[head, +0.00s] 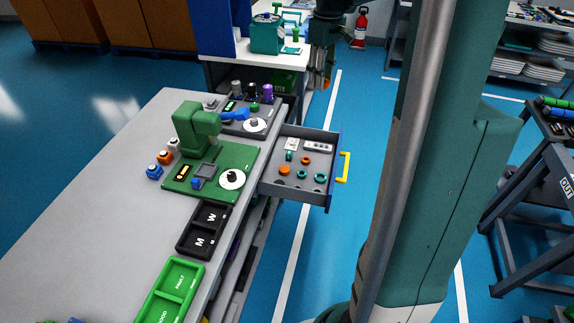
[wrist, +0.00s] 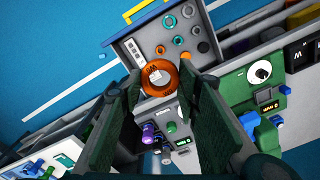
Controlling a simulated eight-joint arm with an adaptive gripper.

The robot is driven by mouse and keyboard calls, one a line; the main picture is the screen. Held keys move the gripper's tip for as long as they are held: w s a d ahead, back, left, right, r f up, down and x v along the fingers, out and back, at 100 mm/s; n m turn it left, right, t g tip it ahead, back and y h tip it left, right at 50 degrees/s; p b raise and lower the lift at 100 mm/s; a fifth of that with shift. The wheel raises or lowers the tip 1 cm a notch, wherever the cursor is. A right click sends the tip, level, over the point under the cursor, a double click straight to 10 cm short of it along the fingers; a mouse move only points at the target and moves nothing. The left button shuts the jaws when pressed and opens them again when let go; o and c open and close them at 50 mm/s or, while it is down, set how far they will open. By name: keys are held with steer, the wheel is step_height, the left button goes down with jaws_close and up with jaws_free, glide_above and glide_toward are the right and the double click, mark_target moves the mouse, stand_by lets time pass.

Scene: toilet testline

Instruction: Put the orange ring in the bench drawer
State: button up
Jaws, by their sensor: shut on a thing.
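My gripper (wrist: 158,84) is shut on an orange ring (wrist: 158,68), held between its two dark fingers in the wrist view. In the head view my gripper (head: 323,82) hangs beyond the drawer, partly hidden by its own links, and the ring is hard to make out there. The bench drawer (head: 298,201) is pulled out from the bench's right side and its top is open. It also shows in the wrist view (wrist: 122,44), past the held ring. Inside lie several small orange, teal and grey pieces, some ring-shaped.
The bench (head: 80,215) carries a green press fixture (head: 222,165), a black M/W tray (head: 202,229) and a green tray (head: 172,290). A yellow drawer handle (head: 344,167) faces right. Blue floor lies open beyond it. Small parts stand at the bench's far end.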

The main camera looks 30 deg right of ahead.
glide_above(323, 165)
step_height(323, 165, down, 24)
steer(key=shift+f+m, duration=0.15)
steer(key=shift+m, duration=0.25)
steer(key=shift+d, duration=0.1)
step_height(323, 165, down, 14)
steer(key=b, duration=0.3)
stand_by(0.4)
steer(key=shift+f+b, duration=0.75)
steer(key=shift+f, duration=1.25)
steer(key=shift+f, duration=0.15)
